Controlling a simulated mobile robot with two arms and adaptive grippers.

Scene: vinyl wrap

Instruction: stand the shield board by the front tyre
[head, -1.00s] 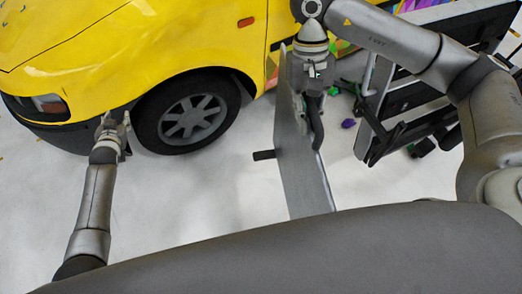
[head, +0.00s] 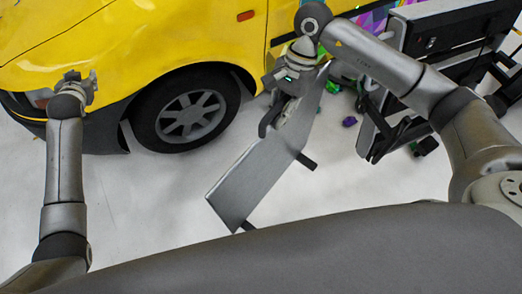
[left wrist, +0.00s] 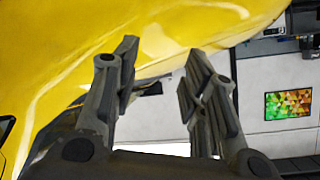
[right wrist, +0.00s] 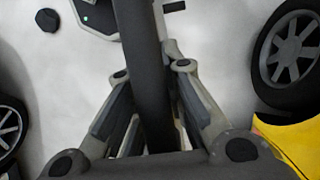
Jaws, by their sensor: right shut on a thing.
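The shield board (head: 252,172) is a long grey panel with dark feet, held tilted in the head view, to the right of the front tyre (head: 184,110) and apart from it. My right gripper (head: 272,122) is shut on the board's edge. In the right wrist view the board (right wrist: 143,60) runs edge-on between the fingers (right wrist: 150,120), and a tyre (right wrist: 292,55) shows at the upper right. My left gripper (head: 75,82) is near the van's front corner. In the left wrist view its fingers (left wrist: 158,90) are spread and empty.
The yellow van (head: 120,40) fills the upper left. A black and grey rack (head: 420,75) stands at the right, with green and purple scraps (head: 349,121) on the floor by it. White floor (head: 150,200) is clear before the tyre.

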